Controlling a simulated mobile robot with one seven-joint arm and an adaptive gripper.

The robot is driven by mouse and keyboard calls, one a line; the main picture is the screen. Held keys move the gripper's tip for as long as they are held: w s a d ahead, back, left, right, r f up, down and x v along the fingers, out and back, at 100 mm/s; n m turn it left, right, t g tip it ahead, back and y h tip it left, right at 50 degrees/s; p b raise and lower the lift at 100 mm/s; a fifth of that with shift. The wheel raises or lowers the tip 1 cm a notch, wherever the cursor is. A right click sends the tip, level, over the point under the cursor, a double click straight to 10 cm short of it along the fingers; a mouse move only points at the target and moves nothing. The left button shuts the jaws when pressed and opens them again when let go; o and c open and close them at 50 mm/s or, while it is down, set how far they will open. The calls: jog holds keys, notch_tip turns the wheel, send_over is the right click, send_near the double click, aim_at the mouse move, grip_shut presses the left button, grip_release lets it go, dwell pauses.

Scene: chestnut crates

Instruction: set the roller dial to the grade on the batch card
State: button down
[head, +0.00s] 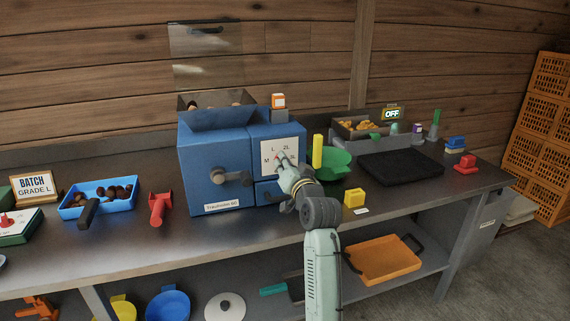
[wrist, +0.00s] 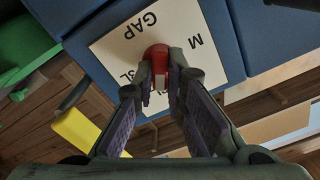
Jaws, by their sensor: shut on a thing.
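The batch card (head: 35,187) stands at the left of the bench and reads "BATCH GRADE L". The blue roller machine (head: 212,158) carries a white dial plate (head: 268,153) marked M, L and 2L. My gripper (head: 283,162) is at this plate and hides part of it. In the wrist view the plate (wrist: 110,50) appears turned over, with "GAP" and "M" legible. My gripper (wrist: 160,80) is shut on the red dial knob (wrist: 156,58), a finger on each side. The fingers cover much of the knob, and I cannot tell which grade it points at.
A crank handle (head: 220,176) sticks out left of the dial. A yellow upright handle (head: 317,150) and a green pan (head: 335,165) stand close on the right. A yellow block (head: 354,197) lies near my arm. A blue tray (head: 75,208) of chestnuts is at left.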

jog(key=shift+f+n+b, duration=0.1)
jog(key=shift+n+b, duration=0.2)
jog(key=shift+b, duration=0.1)
jog(key=shift+s+a+n+b, duration=0.1)
jog(key=shift+a+n+b, duration=0.05)
jog(key=shift+n+b, duration=2.3)
jog(key=shift+a+n+b, duration=0.1)
jog(key=shift+n+b, duration=1.65)
jog(key=shift+n, duration=1.3)
jog(key=c, duration=1.6)
grip_release()
jog(key=shift+c, duration=0.2)
